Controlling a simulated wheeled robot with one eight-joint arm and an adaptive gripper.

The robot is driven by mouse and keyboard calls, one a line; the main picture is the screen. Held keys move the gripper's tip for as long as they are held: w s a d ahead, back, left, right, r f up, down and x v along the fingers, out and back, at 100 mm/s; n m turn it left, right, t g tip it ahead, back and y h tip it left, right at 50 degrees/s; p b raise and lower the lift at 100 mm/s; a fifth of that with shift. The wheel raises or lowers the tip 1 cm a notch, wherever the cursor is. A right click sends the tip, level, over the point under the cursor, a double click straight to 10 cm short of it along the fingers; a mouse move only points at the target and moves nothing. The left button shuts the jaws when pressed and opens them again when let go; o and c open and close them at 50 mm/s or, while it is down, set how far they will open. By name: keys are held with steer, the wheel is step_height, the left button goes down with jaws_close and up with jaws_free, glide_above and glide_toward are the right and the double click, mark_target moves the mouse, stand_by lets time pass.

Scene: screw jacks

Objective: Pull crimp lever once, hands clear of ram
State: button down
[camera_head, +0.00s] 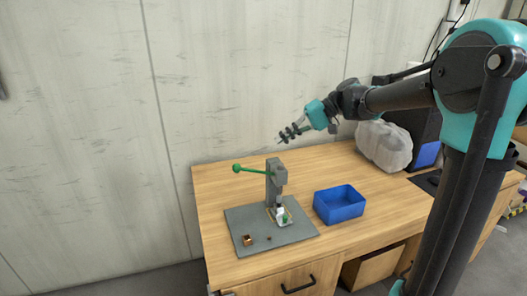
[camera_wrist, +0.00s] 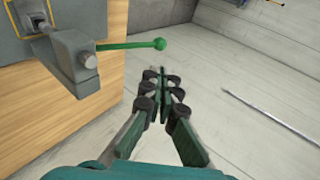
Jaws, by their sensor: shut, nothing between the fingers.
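The crimp press (camera_head: 275,184) is a grey column standing upright on a grey base plate (camera_head: 297,234) on the wooden table. Its green crimp lever (camera_head: 250,170) sticks out to the left, roughly level, with a round green knob at the end. In the wrist view the lever (camera_wrist: 128,45) and press head (camera_wrist: 72,55) show at upper left. My gripper (camera_head: 283,140) is shut and empty, above and behind the press. In the wrist view my gripper (camera_wrist: 161,75) is apart from the knob, just below it.
A blue open bin (camera_head: 339,204) stands right of the press. A small copper-coloured part (camera_head: 248,240) and a tiny dark piece lie on the base plate's front. A grey wrapped lump (camera_head: 384,146) sits at the back right. The wall is close behind the table.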

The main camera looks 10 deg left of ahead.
mark_target(255, 171)
steer(key=x, duration=1.3)
steer(key=shift+s+f, duration=0.2)
steer(key=shift+a+f, duration=0.1)
steer(key=shift+a, duration=0.1)
